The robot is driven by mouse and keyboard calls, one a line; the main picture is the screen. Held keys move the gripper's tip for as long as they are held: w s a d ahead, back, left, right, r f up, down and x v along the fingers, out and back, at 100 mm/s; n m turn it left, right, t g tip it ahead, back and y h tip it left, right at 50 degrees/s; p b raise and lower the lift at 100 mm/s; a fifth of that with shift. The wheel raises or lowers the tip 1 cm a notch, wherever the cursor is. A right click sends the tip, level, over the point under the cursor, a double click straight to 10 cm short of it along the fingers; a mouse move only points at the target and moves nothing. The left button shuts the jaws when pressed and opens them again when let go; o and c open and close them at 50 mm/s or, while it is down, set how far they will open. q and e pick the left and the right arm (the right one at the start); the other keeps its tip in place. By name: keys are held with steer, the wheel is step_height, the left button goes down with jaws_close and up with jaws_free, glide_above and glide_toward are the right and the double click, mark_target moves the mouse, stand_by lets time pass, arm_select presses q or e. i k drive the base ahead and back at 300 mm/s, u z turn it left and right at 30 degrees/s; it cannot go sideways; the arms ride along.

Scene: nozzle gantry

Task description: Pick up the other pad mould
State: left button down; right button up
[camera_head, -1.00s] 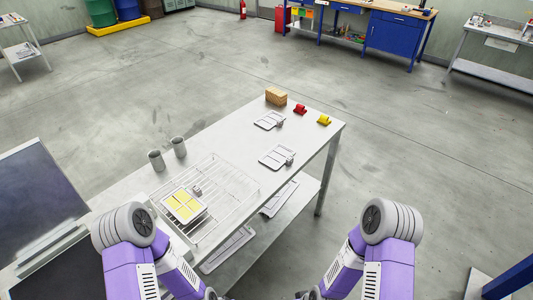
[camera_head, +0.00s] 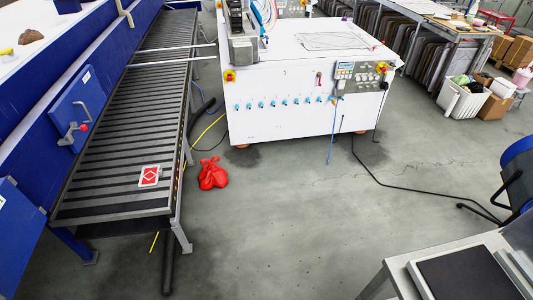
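No pad mould can be made out for certain in the head view now. A small square plate (camera_head: 149,176), red with white lines and a pale rim, lies flat on the near end of the roller conveyor (camera_head: 130,120). I cannot tell whether it is a pad mould. Neither of my grippers nor my arms is in view.
A white machine (camera_head: 290,110) with a row of blue fittings stands at the centre back. A red bag-like heap (camera_head: 212,174) and cables lie on the floor. A grey table (camera_head: 400,272) is at lower right. The middle floor is clear.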

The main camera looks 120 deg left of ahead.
mark_target(150, 175)
steer(key=u, duration=5.3)
steer(key=i, duration=2.1)
steer(key=u, duration=0.35)
